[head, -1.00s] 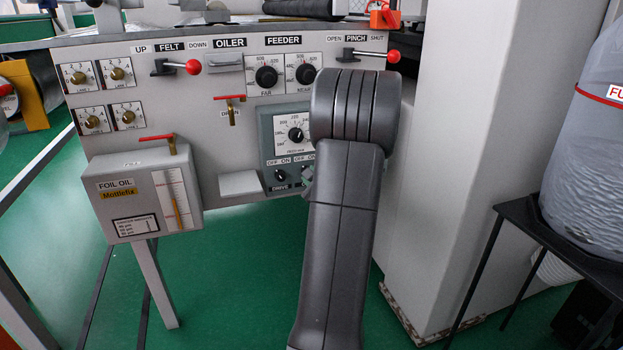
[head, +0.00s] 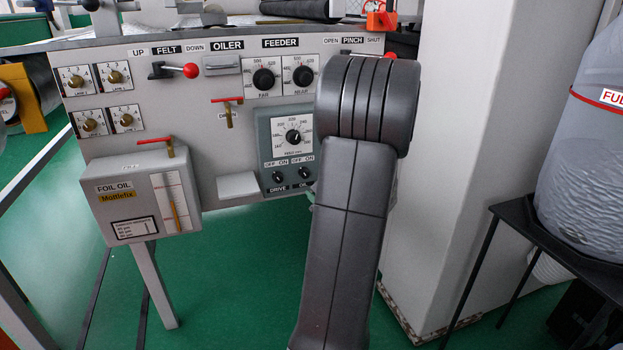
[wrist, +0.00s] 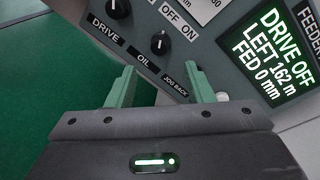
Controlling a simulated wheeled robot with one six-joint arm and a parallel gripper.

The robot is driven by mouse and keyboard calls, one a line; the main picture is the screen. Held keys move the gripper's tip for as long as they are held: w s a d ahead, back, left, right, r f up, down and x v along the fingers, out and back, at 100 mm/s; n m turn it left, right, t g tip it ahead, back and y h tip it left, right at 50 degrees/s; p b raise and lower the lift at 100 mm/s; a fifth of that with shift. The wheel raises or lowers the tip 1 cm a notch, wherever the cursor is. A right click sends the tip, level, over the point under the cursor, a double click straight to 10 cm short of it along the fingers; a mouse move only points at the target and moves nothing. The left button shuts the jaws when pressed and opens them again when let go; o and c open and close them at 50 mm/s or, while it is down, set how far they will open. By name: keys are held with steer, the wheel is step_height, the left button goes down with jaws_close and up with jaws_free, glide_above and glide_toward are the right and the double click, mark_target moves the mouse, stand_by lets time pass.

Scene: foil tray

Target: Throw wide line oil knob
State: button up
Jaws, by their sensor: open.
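A small black rotary knob marked OIL (wrist: 160,43) is on the grey control panel (wrist: 225,45), with OFF and ON above it. In the head view this OIL knob (head: 304,173) is on the lower panel beside the DRIVE knob (head: 277,178). My gripper (wrist: 160,72) is open, with two green fingers spread apart. In the wrist view the knob appears just above the gap between the fingertips, and no contact shows. In the head view my arm hides the gripper and part of the panel.
The JOG BACK label (wrist: 173,85) and a pale button (wrist: 221,97) are near the right finger. A lit display (wrist: 270,55) reads DRIVE OFF. Red-handled taps (head: 228,112) and the FOIL OIL box (head: 130,215) are to the left. A white column (head: 450,150) is close on the right.

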mark_target(307, 176)
steer(key=v, duration=0.6)
steer(key=shift+s+p, duration=0.3)
steer(key=shift+p, duration=0.1)
steer(key=shift+w, duration=0.1)
steer(key=b+x, duration=0.2)
steer(key=x, duration=1.1)
steer(key=shift+w+a, duration=0.1)
steer(key=shift+w, duration=0.3)
